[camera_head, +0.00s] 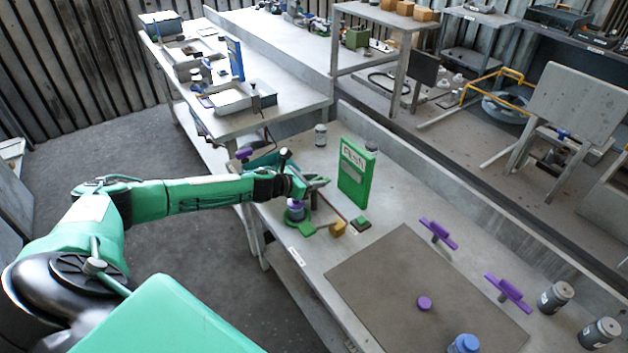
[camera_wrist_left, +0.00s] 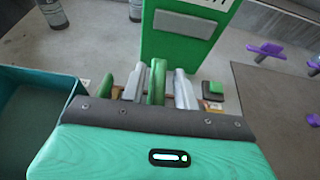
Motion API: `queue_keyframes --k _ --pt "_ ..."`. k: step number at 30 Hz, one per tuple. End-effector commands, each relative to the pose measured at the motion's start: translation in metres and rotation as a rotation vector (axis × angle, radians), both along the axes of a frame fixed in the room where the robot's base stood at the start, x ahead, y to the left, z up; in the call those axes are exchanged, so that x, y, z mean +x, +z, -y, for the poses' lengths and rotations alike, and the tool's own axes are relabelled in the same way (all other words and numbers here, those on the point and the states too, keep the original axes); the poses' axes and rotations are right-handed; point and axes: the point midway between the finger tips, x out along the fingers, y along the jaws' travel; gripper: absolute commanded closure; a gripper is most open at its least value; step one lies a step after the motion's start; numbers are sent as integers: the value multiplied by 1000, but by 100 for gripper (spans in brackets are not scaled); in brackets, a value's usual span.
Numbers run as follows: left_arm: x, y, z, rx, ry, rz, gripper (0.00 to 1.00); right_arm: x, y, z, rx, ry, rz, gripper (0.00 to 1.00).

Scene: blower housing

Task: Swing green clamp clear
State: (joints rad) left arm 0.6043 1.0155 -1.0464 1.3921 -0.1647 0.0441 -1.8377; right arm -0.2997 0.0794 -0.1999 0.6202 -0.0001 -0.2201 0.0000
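The green clamp (camera_head: 304,227) stands on the near bench, left of the upright green panel (camera_head: 355,176), with a purple part (camera_head: 295,212) on it. My left gripper (camera_head: 318,181) is above the clamp and hides its upper part. In the left wrist view, a green bar (camera_wrist_left: 157,82), apparently the clamp's handle, stands between the two grey fingers of my left gripper (camera_wrist_left: 158,86). Narrow gaps seem to show beside the bar, so the fingers look open around it. Contact is hard to judge. My right gripper is not in view.
A yellow-brown block (camera_head: 338,228) and a small green block (camera_head: 361,223) are close to the clamp. A teal bin (camera_wrist_left: 35,120) is at left in the wrist view. A dark mat (camera_head: 425,290) holds a purple disc (camera_head: 424,303). Purple-handled pieces (camera_head: 438,233) and grey jars (camera_head: 555,297) stand to the right.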

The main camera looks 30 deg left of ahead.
Motion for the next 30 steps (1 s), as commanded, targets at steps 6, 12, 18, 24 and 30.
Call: queue_keyframes --k 6,12,18,24,30 --pt "0 0 0 0 0 0 100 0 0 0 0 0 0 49" --pt "0 0 0 0 11 0 100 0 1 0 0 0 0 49" --pt "-1 0 1 -2 73 -2 100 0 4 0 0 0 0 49" --pt "-1 1 2 -2 209 -2 100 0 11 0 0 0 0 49" --pt "-1 3 2 -2 393 -2 100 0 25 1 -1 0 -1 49"
